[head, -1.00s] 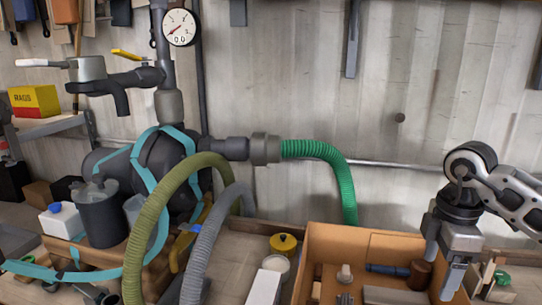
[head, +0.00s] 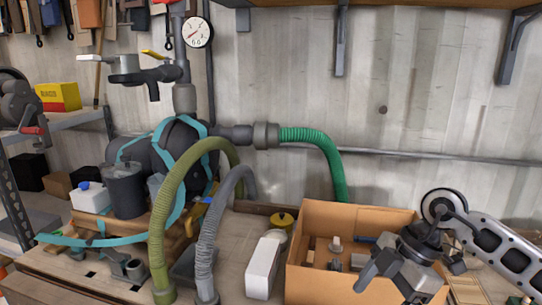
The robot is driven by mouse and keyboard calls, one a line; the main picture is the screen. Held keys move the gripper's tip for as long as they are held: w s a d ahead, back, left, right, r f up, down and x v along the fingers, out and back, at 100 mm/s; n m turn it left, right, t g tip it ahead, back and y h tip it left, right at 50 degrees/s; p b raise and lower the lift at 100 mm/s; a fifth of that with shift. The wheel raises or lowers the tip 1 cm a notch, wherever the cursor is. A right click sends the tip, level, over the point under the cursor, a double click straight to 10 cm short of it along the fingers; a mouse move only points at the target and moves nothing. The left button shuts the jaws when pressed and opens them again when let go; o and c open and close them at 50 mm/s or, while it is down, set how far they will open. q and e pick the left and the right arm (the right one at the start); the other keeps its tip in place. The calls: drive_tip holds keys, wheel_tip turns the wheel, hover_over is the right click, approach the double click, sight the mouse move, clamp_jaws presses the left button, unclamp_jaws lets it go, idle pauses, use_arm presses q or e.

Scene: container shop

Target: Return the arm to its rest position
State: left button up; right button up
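My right arm comes in from the right edge. Its gripper (head: 388,291) hangs above the front right part of an open cardboard box (head: 330,285). Its two fingers are apart, and I see nothing held between them. The gripper hides part of the box's right side and contents. My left arm and gripper are out of view.
A pump with a green hose (head: 325,155), an olive hose (head: 160,235) and a grey hose (head: 208,240) stands left of the box. A white block (head: 264,268) and a yellow-lidded tin (head: 282,219) sit beside the box. A shelf bracket (head: 512,45) hangs upper right.

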drive_tip(key=s+a+r+n+t+y+b, duration=0.1)
drive_tip(key=s+a+y+b, duration=0.15)
drive_tip(key=a+y, duration=0.55)
drive_tip(key=s+a+n+t+y+b, duration=0.15)
drive_tip(key=s+a+y, duration=0.25)
drive_tip(key=a+y, duration=0.4)
drive_tip(key=w+d+f+m+t+h+b, duration=0.1)
drive_tip(key=w+d+f+m+t+h, duration=0.15)
drive_tip(key=f+m+t+h, duration=0.4)
drive_tip(key=w+d+f+m+t+h+b, duration=0.1)
drive_tip(key=d+m+t+h, duration=0.2)
drive_tip(key=m+t, duration=0.6)
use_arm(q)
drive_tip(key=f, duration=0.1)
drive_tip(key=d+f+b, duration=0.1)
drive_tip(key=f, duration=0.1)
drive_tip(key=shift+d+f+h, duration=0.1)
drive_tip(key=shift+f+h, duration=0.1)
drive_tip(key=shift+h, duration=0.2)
use_arm(e)
drive_tip(key=s+d+f+m+g+h, duration=0.2)
drive_tip(key=s+d+f+g+h, duration=0.1)
drive_tip(key=f, duration=0.6)
drive_tip(key=s+d+f+m+g+h, duration=0.2)
drive_tip(key=s+f+h, duration=0.3)
drive_tip(key=s+f, duration=0.3)
wheel_tip(320, 180, down, 2)
drive_tip(key=shift+d+f+m+g, duration=0.25)
drive_tip(key=shift+d+m+g, duration=0.15)
drive_tip(key=shift+d+g, duration=0.25)
